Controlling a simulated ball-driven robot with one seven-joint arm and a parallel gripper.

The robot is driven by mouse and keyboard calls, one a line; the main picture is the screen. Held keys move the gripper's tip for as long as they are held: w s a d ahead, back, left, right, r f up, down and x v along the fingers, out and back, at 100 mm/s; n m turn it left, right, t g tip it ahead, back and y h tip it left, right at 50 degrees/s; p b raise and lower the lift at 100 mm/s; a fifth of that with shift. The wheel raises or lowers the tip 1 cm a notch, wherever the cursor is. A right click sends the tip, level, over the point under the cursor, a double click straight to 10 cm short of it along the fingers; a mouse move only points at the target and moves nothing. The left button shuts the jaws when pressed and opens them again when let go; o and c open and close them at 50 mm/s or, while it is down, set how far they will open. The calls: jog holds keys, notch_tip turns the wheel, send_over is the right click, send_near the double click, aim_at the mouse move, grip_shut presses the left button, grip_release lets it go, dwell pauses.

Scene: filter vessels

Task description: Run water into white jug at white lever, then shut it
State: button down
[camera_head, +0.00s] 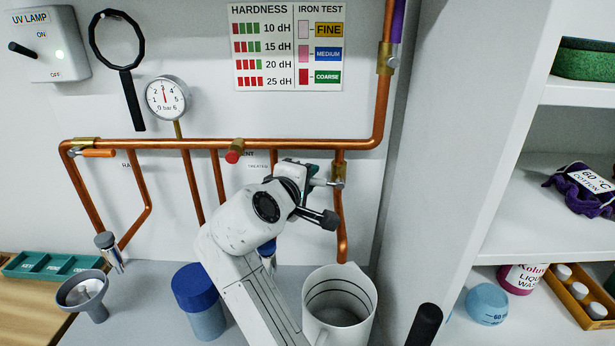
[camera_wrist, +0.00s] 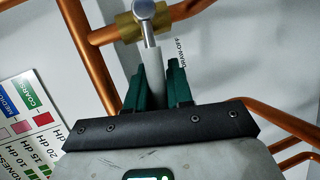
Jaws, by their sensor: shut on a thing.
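The white jug (camera_head: 366,312) stands upright on the counter, its open mouth under the lower end of a copper outlet pipe (camera_head: 341,232). I see dark rings inside it but cannot make out water or a stream. My gripper (camera_wrist: 158,78) is shut on the white lever (camera_wrist: 154,58), with a green finger on each side. The lever hangs from a silver hub on a brass valve (camera_wrist: 126,29), beside the words "DRAW-OFF". In the head view, my gripper (camera_head: 313,172) is at this valve, above the jug; my arm hides part of the lever.
An orange lever (camera_head: 98,153) and a red knob (camera_head: 232,157) sit on the copper pipes. A blue-lidded container (camera_head: 196,290) and a grey funnel (camera_head: 83,291) stand left of the jug. A white shelf unit (camera_head: 455,150) bounds the right side.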

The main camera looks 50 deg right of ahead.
jog(key=shift+s+d+r+m+t+y+p, duration=0.2)
jog(key=shift+r+m+t+y+p, duration=0.1)
jog(key=shift+r+m+y+p, duration=0.55)
jog(key=shift+s+d+r+m+t+y+p, duration=0.15)
jog(key=shift+r+m+t+y+p, duration=0.3)
jog(key=shift+m, duration=0.6)
jog(key=c, duration=1.1)
grip_release()
jog(key=shift+r, duration=0.1)
jog(key=shift+a, duration=0.1)
